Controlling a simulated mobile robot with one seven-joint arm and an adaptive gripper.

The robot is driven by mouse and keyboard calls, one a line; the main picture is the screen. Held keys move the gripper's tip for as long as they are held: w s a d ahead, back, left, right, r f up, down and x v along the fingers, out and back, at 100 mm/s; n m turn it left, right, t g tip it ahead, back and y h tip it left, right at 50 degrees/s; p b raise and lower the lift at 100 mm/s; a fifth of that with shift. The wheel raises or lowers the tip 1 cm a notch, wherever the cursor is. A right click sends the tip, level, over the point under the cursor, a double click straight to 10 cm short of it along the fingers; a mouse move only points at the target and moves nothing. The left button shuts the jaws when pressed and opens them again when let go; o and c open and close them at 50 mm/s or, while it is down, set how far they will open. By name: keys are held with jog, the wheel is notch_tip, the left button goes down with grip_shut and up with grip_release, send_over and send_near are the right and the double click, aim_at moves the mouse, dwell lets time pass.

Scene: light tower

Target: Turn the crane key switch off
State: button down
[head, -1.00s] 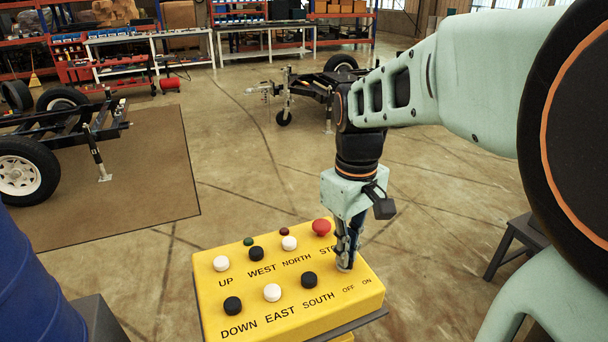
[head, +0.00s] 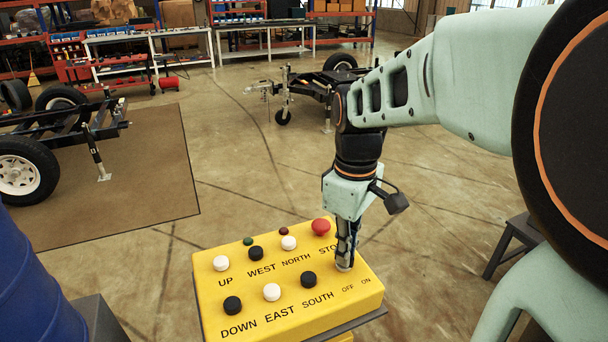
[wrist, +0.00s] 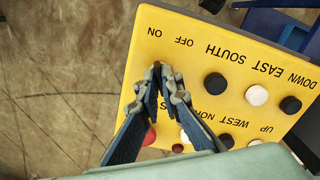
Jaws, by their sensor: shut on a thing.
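The yellow crane control box (head: 220,318) stands in front of me, with its OFF and ON labels at the right end. The crane key switch (head: 344,267) is at those labels; only its pale base shows beneath my fingertips, so I cannot tell the key's angle. My gripper (head: 345,262) points straight down and is shut on the key. In the wrist view my gripper (wrist: 160,70) has its fingertips together beside the OFF and ON labels, hiding the key.
Several black and white buttons (head: 272,292) are left of the switch. A red stop button (head: 321,226) is just behind it. A blue barrel (head: 35,285) stands at left, and a dark stool (head: 515,245) at right.

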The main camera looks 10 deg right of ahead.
jog(key=c, duration=2.1)
grip_release()
